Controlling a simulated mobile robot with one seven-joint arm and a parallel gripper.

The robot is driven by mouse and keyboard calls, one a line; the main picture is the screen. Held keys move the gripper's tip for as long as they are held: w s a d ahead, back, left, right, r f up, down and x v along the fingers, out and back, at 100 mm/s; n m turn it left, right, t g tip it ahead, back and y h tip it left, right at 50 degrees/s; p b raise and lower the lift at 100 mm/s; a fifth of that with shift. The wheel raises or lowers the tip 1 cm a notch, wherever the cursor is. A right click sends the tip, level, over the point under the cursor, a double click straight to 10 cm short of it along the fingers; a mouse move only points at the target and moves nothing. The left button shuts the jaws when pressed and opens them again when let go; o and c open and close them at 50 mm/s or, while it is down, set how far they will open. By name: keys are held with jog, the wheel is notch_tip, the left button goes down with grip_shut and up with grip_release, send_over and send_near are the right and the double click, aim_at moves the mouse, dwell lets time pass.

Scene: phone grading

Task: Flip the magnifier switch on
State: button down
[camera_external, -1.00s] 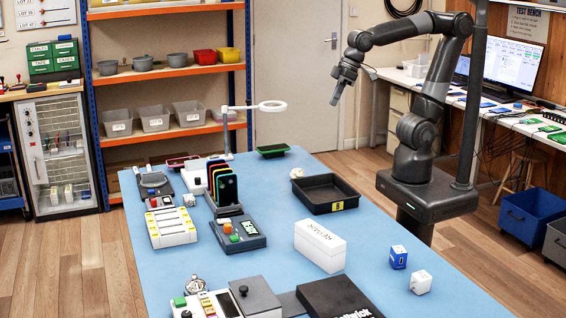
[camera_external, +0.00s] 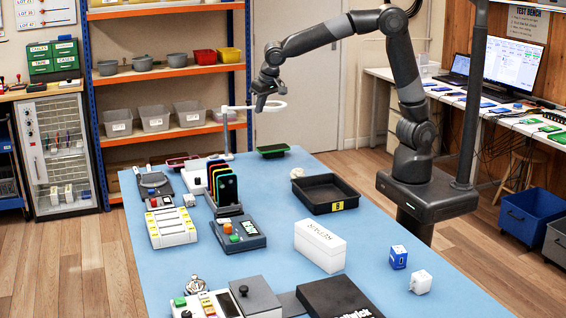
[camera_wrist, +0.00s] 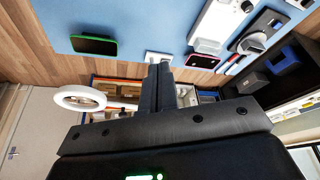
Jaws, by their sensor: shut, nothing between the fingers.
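The magnifier has a white ring head (camera_external: 273,106) on a thin arm and grey post (camera_external: 226,132), standing at the far left of the blue table. Its ring shows at left in the wrist view (camera_wrist: 80,97). My gripper (camera_external: 259,108) is shut and empty, pointing down in front of the ring in the external view and hiding part of it; whether they touch I cannot tell. In the wrist view, the shut fingers (camera_wrist: 156,68) are right of the ring and cover part of the post area. The switch is too small to make out.
A green-edged phone (camera_external: 273,150) lies near the magnifier, and a pink-edged one (camera_external: 180,160) is left of it. A rack of phones (camera_external: 226,190) and a black tray (camera_external: 330,203) stand nearer. Shelves (camera_external: 165,74) stand behind the table.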

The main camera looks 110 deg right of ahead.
jog(key=w+d+f+m+g+h, duration=0.1)
jog(key=w+d+f+m+h, duration=0.1)
jog(key=w+d+f, duration=0.4)
jog(key=w+d+f+m+g+h, duration=0.2)
jog(key=w+d+f, duration=0.4)
jog(key=d, duration=0.4)
jog(key=shift+d+m+h, duration=0.15)
jog(key=shift+m+h, duration=0.55)
jog(key=shift+h, duration=0.1)
jog(key=shift+f, duration=0.1)
send_over(214, 157)
jog(key=f, duration=0.4)
jog(key=a+f, duration=0.1)
jog(key=f, duration=0.1)
jog(key=shift+s+f, duration=0.35)
jog(key=shift+s, duration=0.05)
jog(key=f, duration=0.3)
jog(key=shift+s+d+f, duration=0.15)
jog(key=shift+s+d, duration=0.05)
jog(key=shift+f, duration=0.5)
jog(key=shift+s, duration=0.1)
